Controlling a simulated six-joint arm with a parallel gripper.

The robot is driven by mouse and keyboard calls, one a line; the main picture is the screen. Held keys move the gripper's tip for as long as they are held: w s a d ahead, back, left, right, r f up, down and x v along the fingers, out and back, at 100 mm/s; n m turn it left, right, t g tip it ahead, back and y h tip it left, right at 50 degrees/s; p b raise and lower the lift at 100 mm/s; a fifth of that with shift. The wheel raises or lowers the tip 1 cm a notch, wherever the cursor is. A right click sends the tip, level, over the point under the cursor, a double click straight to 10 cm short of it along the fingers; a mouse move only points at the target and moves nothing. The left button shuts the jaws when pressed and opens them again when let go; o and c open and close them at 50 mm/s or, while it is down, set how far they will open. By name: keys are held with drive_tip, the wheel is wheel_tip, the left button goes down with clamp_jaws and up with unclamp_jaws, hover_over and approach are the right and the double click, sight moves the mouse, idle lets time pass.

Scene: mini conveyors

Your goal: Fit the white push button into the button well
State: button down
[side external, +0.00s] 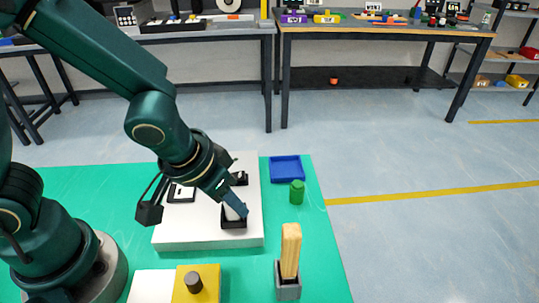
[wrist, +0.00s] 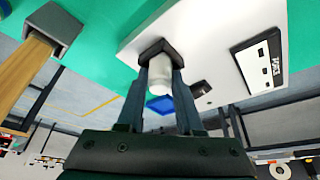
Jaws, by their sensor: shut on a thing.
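The white push button (wrist: 159,76) is a small white cylinder held between the two fingers of my gripper (wrist: 160,70) in the wrist view. In the side view only a little of the white button (side external: 231,213) shows beside the fingers of my gripper (side external: 237,210). The button well (wrist: 153,47) is a black square-rimmed socket on the white panel; it also shows in the side view (side external: 233,224). The button's end is at the well's opening. The fingers and button hide the opening, so I cannot tell how deep it sits.
The white panel (side external: 185,235) lies on a green mat (side external: 326,270) and carries a black-framed meter (wrist: 264,62) and another black fitting (side external: 240,179). A blue tray (side external: 287,167), a green cylinder (side external: 297,192), a wooden bar (side external: 290,250) in a grey holder (side external: 288,287) and a yellow block (side external: 208,285) stand nearby.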

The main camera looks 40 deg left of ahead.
drive_tip(key=shift+f, duration=0.55)
drive_tip(key=c, duration=0.6)
unclamp_jaws()
drive_tip(key=shift+a, duration=0.1)
drive_tip(key=shift+o, duration=0.2)
drive_tip(key=shift+r, duration=0.6)
drive_tip(key=v, duration=1.2)
drive_tip(key=s+a+t, duration=0.1)
drive_tip(key=s+a, duration=0.2)
drive_tip(key=a, duration=0.3)
drive_tip(key=shift+s+a+f, duration=0.2)
drive_tip(key=shift+s+a, duration=0.1)
drive_tip(key=shift+a, duration=0.1)
